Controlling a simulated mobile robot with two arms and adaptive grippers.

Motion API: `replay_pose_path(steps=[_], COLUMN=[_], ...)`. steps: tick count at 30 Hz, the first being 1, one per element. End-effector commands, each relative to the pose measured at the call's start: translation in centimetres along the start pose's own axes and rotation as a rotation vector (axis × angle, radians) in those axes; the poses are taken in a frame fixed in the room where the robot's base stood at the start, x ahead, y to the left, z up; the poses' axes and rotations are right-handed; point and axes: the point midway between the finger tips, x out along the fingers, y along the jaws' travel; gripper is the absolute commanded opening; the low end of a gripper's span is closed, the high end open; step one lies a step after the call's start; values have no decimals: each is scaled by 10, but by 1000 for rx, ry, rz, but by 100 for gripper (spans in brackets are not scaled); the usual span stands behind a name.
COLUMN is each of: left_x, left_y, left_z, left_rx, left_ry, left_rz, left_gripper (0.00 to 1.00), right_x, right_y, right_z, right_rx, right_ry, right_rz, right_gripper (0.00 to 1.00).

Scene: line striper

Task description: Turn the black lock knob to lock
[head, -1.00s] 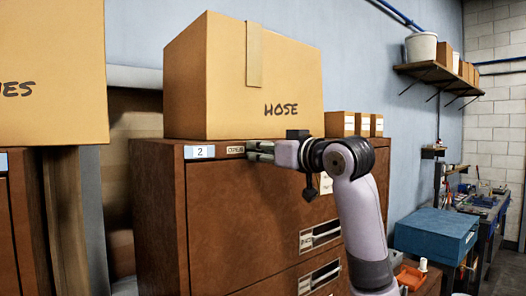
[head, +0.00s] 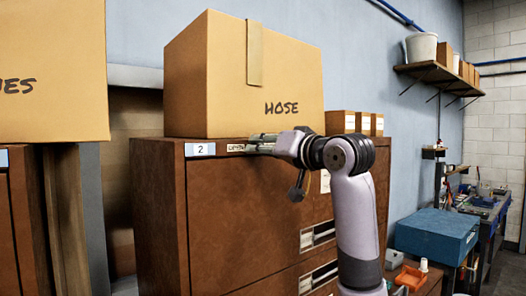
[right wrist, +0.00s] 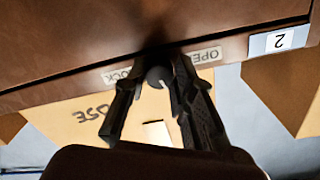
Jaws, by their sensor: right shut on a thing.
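The black lock knob (right wrist: 158,77) is round, with a small white mark on it, at the top edge of the brown cabinet (head: 240,225). In the right wrist view, which is upside down, it sits between an OPEN label (right wrist: 206,55) and a partly covered LOCK label (right wrist: 118,76). My right gripper (head: 257,144) reaches in from the right to the cabinet's top front edge. Its fingers lie on both sides of the knob and are shut on it. In the head view the gripper hides the knob. My left gripper is not in view.
A cardboard box marked HOSE (head: 262,85) stands on the cabinet just above the gripper. Small boxes (head: 342,121) stand to its right. A blue case (head: 437,235) and a workbench lie further right. Another large box (head: 50,75) is at the left.

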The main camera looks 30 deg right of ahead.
Motion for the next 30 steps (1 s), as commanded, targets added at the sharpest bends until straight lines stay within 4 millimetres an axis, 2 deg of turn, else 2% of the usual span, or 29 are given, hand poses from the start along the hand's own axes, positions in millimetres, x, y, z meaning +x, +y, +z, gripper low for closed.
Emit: replay_pose_path(steps=[21,30], left_x=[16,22], left_y=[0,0], left_z=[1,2], left_rx=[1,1], left_ry=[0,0], left_rz=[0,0], left_gripper=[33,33], right_x=[0,-1], right_y=[-1,-1], right_z=[-1,-1], right_rx=[683,921], right_ry=[3,3], right_rz=[-4,-4], right_gripper=[0,0])
